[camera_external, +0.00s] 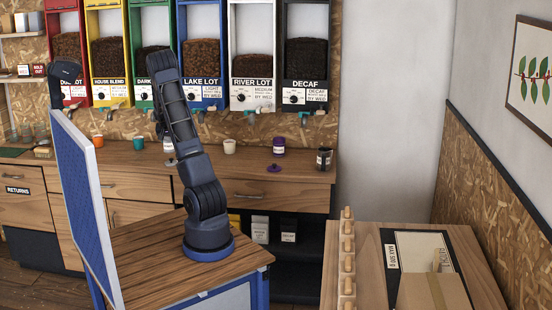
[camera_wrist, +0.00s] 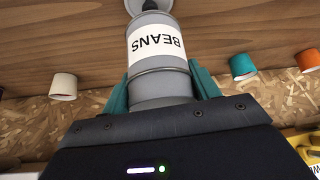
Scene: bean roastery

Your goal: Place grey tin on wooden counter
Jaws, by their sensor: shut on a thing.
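The grey tin (camera_wrist: 160,80) has a white label reading BEANS, upside down in the wrist view. My gripper (camera_wrist: 160,90) is shut on it, with one teal finger on each side. In the external view a pale part of the tin (camera_external: 169,147) shows beside my arm, above or at the wooden counter (camera_external: 245,185); my arm hides most of the gripper there. The counter also fills the upper wrist view (camera_wrist: 70,35). I cannot tell whether the tin touches it. A grey rounded piece (camera_wrist: 150,5) shows at the tin's far end.
On the counter, a teal cup (camera_external: 138,143) and an orange cup (camera_external: 98,141) stand left of the tin, and a white cup (camera_external: 229,146) right of it. Further right are a purple jar (camera_external: 279,146), a purple lid (camera_external: 274,168) and a dark jar (camera_external: 324,159). Bean dispensers (camera_external: 202,60) hang behind.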

